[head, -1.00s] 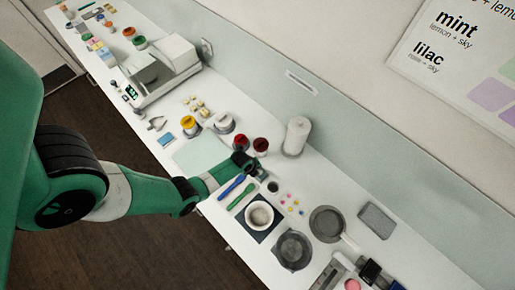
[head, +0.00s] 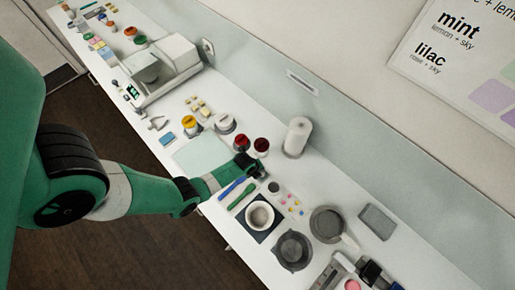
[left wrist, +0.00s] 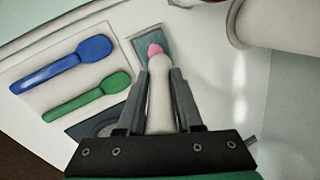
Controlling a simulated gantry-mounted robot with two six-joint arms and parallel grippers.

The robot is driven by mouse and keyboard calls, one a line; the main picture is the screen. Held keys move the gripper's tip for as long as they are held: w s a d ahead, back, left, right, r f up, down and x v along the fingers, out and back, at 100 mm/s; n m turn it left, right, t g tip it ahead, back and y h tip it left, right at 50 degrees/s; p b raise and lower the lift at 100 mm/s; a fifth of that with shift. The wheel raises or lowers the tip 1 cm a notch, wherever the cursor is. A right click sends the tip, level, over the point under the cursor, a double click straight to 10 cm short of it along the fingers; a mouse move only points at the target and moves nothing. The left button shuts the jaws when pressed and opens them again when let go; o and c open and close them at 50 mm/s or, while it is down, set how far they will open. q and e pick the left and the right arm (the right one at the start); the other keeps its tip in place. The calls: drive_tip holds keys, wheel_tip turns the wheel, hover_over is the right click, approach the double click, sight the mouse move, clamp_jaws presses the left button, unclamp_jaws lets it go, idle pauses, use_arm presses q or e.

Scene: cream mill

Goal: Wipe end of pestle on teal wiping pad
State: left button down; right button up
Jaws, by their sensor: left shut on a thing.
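In the left wrist view my left gripper (left wrist: 158,82) is shut on the white pestle (left wrist: 159,95). The pestle's rounded end (left wrist: 155,49) is pink and points away from the gripper. That end overlaps the teal wiping pad (left wrist: 145,31) in the picture; I cannot tell whether they touch. In the head view my left gripper (head: 254,169) is over the counter, beyond the two spatulas, and hides the pestle and pad. The white mortar bowl (head: 250,214) stands on a dark mat. My right gripper is not in view.
A blue spatula (left wrist: 62,64) and a green spatula (left wrist: 87,97) lie beside the pad. Red-topped jars (head: 261,145) and a white roll (head: 297,137) stand close behind the gripper. A pan (head: 327,223) and a dark bowl (head: 292,248) are to the right.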

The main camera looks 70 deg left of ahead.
use_arm(q)
drive_tip(key=shift+s+a, duration=0.3)
drive_tip(key=shift+a, duration=0.2)
drive_tip(key=shift+s+a, duration=0.3)
drive_tip(key=shift+a, duration=0.2)
drive_tip(key=shift+w+d, duration=0.3)
drive_tip(key=shift+d, duration=0.25)
drive_tip(key=shift+w+d, duration=0.25)
drive_tip(key=shift+d, duration=0.25)
